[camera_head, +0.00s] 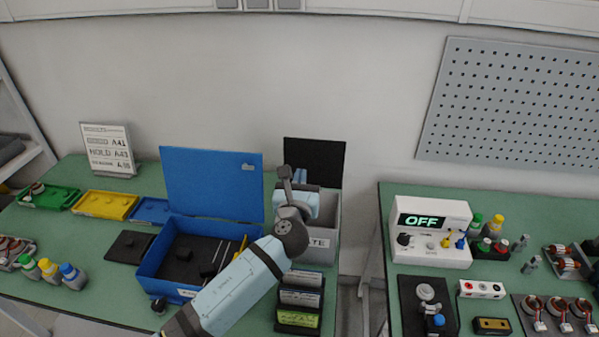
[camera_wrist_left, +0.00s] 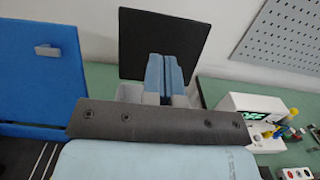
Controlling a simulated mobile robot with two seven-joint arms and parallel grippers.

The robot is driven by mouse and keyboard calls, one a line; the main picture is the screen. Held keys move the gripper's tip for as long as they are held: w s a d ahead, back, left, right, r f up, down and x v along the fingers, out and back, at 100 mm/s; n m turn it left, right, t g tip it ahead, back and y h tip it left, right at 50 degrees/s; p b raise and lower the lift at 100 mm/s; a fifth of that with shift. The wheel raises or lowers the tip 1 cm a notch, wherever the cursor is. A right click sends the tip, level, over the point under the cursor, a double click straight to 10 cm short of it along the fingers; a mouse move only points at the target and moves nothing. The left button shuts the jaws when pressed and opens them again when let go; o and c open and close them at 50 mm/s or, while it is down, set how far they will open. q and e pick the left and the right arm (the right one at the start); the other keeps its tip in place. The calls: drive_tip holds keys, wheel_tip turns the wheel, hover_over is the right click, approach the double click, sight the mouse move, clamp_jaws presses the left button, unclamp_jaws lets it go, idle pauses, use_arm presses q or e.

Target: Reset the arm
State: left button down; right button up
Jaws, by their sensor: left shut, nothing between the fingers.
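My left arm reaches in from the lower middle of the head view. Its gripper (camera_head: 300,176) is up over the grey bin (camera_head: 327,222) and in front of that bin's raised black lid (camera_head: 315,160). In the left wrist view the two blue fingers (camera_wrist_left: 165,62) are together with nothing between them, seen against the black lid. The wrist and forearm hide part of the bin and its label. My right gripper is not in view.
A blue toolbox (camera_head: 150,262) with its lid up stands left of my forearm. Labelled boxes (camera_head: 299,298) sit in front of the bin. A gap separates this table from the right one, which holds a tester (camera_head: 431,252) reading OFF.

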use_arm(q)
drive_tip(key=s+a+f+n+g+y, duration=0.35)
drive_tip(key=s+a+f+n, duration=0.25)
drive_tip(key=s+a+n, duration=0.4)
drive_tip(key=s+a+f+n+g+y, duration=0.2)
drive_tip(key=s+a+f+n+g, duration=0.4)
drive_tip(key=a+n, duration=0.45)
drive_tip(key=s+a+f+n+g+h, duration=0.1)
drive_tip(key=s+a+n+g, duration=0.3)
drive_tip(key=s+n, duration=0.6)
drive_tip(key=s+a+n+g+h, duration=0.1)
drive_tip(key=s+a+n, duration=0.4)
drive_tip(key=s, duration=0.9)
drive_tip(key=w+d+f+t+h, duration=0.1)
drive_tip(key=w+d+f+t, duration=0.2)
drive_tip(key=f, duration=0.3)
drive_tip(key=w+d+f+t+h, duration=0.2)
drive_tip(key=d+f+t, duration=0.1)
drive_tip(key=f, duration=0.3)
drive_tip(key=shift+w+f+t+p, duration=0.4)
drive_tip(key=shift+t, duration=0.05)
